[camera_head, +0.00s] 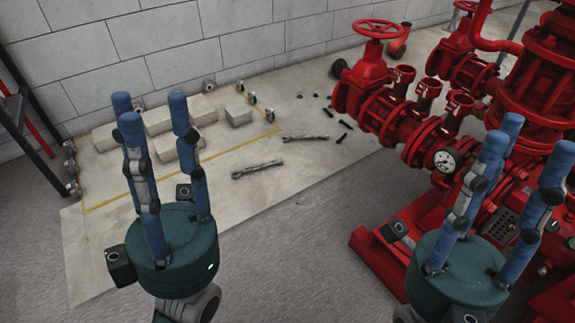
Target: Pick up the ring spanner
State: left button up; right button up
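Two grey metal spanners lie flat on the pale floor slab in the middle of the head view. The nearer spanner (257,169) is tilted up to the right. The farther spanner (306,137) lies nearly level, a little behind and to the right. Their ends are too small to tell which is the ring spanner. My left gripper (150,108) has its blue fingers spread and empty, pointing up, left of both spanners in the picture. My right gripper (530,138) is also spread and empty, in front of the red pump. Neither gripper touches a spanner.
Pale blocks (160,121) lie inside a yellow floor line at the left back. Small dark bolts (345,125) lie right of the farther spanner. The red pumpset (410,125) fills the right side. A block wall (150,45) stands behind. The slab in front of the spanners is clear.

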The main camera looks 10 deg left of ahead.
aim_at(279, 161)
jog(key=i+j+z, duration=0.4)
jog(key=j+z, duration=0.15)
jog(key=j, duration=0.15)
jog(key=i+j+z, duration=0.15)
jog(key=j+z, duration=0.15)
jog(key=i+j, duration=0.15)
jog(key=j, duration=0.4)
jog(key=i+j+z, duration=0.1)
jog(key=j, duration=0.45)
jog(key=i+j, duration=0.15)
jog(key=j, duration=0.4)
jog(key=i+j, duration=0.15)
jog(key=j, duration=0.4)
jog(key=i+j+z, duration=0.1)
jog(key=j, duration=0.45)
jog(key=i+j, duration=0.1)
jog(key=j, duration=0.5)
jog(key=i+l+z, duration=0.05)
